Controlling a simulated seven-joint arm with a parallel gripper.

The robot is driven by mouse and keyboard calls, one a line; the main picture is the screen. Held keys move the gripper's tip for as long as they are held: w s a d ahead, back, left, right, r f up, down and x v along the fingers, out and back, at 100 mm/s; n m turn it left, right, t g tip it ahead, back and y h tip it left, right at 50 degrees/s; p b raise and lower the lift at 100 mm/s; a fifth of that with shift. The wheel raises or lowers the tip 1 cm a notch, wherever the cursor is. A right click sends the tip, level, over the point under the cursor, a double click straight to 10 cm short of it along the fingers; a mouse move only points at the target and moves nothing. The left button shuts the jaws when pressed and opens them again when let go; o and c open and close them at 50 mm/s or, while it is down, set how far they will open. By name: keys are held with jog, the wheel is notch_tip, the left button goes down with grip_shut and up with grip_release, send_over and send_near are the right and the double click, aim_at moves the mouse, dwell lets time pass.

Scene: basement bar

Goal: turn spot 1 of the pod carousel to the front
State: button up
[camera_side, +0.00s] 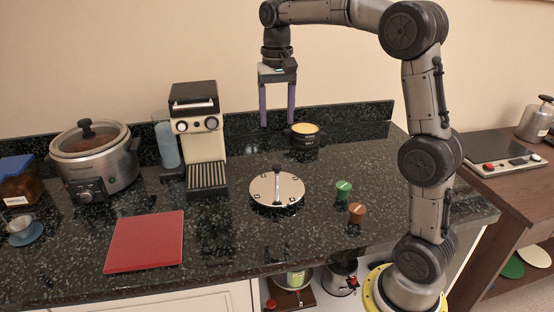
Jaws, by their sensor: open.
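The pod carousel (277,201) is a round, pale metal disc on the dark speckled counter, right of the coffee machine. A dark upright handle stands at its centre, and small dark marks are spread around its top. I cannot read which mark is spot 1. My gripper (277,124) points down in the air behind and above the carousel, apart from it. Its two long purple fingers are spread and empty. A green pod (343,190) and a brown pod (357,212) sit on the counter to the right of the carousel.
The cream coffee machine (200,148) stands left of the carousel, with a slow cooker (92,165) further left. A black tin (304,140) with a yellow top stands behind the carousel. A red board (145,241) lies front left. The counter in front of the carousel is clear.

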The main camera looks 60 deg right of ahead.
aim_at(277, 164)
notch_tip(277, 164, down, 13)
jog(key=shift+r, duration=0.1)
dwell(0.3)
grip_shut()
dwell(1.4)
